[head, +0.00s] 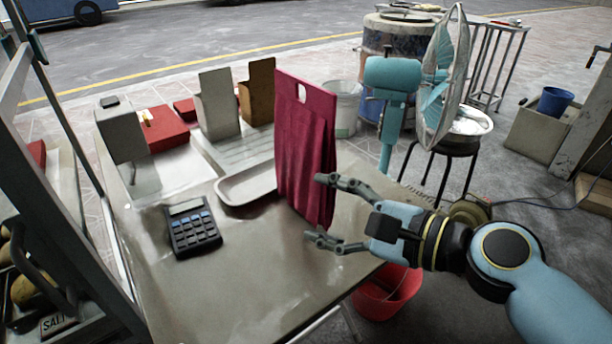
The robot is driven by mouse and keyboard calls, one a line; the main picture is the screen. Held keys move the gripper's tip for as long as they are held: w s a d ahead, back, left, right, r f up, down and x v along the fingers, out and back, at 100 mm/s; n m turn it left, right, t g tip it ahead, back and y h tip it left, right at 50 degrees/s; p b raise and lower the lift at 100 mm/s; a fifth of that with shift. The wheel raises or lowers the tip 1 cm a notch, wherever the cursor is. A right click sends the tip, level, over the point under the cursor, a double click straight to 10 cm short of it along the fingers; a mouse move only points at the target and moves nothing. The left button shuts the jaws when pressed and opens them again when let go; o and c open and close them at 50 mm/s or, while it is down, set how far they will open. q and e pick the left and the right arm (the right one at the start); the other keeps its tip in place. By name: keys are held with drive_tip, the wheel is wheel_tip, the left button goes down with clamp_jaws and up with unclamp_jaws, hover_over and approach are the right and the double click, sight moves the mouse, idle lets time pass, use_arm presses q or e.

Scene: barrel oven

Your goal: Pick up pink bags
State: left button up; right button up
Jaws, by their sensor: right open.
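The pink bags (303,150) stand upright as a flat, dark pink bundle near the right edge of the table (240,285). A hole shows near their top. My right gripper (318,208) is open, its two fingers pointing left at the lower right side of the bags. The upper fingertip is very close to the bags or overlaps them in the picture; I cannot tell whether it touches. Nothing shows held between the fingers. My left gripper is not in view.
A calculator (192,227) and a shallow tray (246,184) lie left of the bags. Upright holders (217,103) and red boxes (165,130) stand behind. A teal fan (443,85) stands beyond the table, and a red bucket (388,292) sits below its right edge. The front tabletop is clear.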

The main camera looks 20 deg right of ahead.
sight(327, 151)
drive_tip(key=w+d+r+m+t+h, duration=0.1)
drive_tip(key=m, duration=0.3)
drive_tip(key=w+d+r+m+t+h, duration=0.1)
drive_tip(key=w+d+m+t, duration=0.1)
drive_tip(key=m, duration=0.2)
drive_tip(key=w+d+r+m+t+h, duration=0.1)
drive_tip(key=w+d+m, duration=0.1)
drive_tip(key=m, duration=0.2)
drive_tip(key=shift+m, duration=0.4)
drive_tip(key=x, duration=0.5)
drive_tip(key=shift+d+p, duration=0.1)
drive_tip(key=shift+p, duration=0.3)
drive_tip(key=shift+w+a+r, duration=0.15)
drive_tip(key=shift+w+a, duration=0.15)
drive_tip(key=shift+w, duration=0.3)
drive_tip(key=x, duration=0.4)
drive_tip(key=shift+w+a+r+p, duration=0.1)
drive_tip(key=shift+w+a+p, duration=0.05)
drive_tip(key=shift+a+p, duration=0.2)
drive_tip(key=shift+c, duration=0.2)
clamp_jaws()
